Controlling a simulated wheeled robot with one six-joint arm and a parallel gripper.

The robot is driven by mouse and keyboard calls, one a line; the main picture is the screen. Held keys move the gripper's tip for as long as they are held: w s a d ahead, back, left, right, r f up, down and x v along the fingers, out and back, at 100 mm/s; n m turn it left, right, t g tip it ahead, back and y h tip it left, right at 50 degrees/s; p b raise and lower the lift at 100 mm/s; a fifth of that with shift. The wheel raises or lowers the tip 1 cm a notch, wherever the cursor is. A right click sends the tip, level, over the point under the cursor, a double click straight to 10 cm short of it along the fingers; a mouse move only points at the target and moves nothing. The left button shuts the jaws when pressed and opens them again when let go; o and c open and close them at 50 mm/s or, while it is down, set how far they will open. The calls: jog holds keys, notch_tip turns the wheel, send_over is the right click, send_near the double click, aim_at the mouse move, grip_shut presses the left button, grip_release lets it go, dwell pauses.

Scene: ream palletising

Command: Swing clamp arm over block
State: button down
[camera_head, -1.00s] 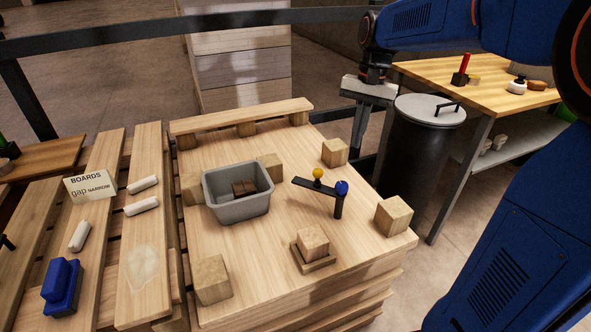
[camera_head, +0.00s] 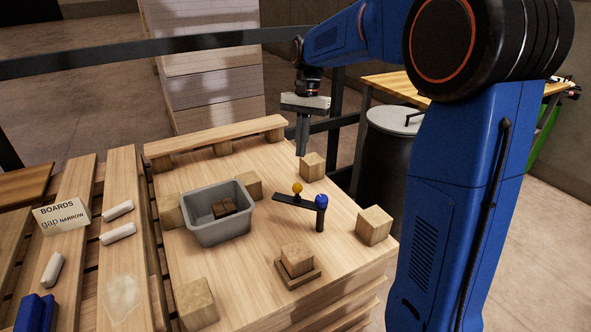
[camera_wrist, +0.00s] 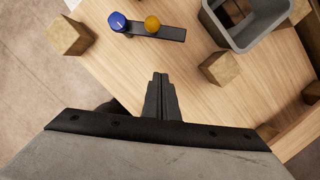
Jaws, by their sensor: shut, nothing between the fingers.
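The clamp stands on the wooden pallet top (camera_head: 245,290). It has a dark upright post with a blue knob (camera_head: 321,201) and a flat dark clamp arm (camera_head: 285,199) with a yellow knob (camera_head: 297,187). The clamp arm points left from the post, towards the grey bin. The block (camera_head: 296,259) sits on a small wooden base in front of the clamp, and the arm is not over it. My gripper (camera_head: 302,154) is shut and empty, above the back right of the pallet. In the wrist view my gripper (camera_wrist: 161,78) points towards the clamp arm (camera_wrist: 168,33), apart from it.
A grey bin (camera_head: 216,234) holding brown pieces stands left of the clamp. Several wooden cubes stand around, one (camera_head: 312,166) close to my gripper and one (camera_head: 374,225) at the right edge. A dark barrel (camera_head: 385,155) stands behind the pallet.

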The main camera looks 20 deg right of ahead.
jog(key=s+a+f, duration=0.3)
jog(key=s+f, duration=0.2)
jog(key=f, duration=0.4)
jog(key=shift+a, duration=0.4)
jog(key=shift+a+f, duration=0.1)
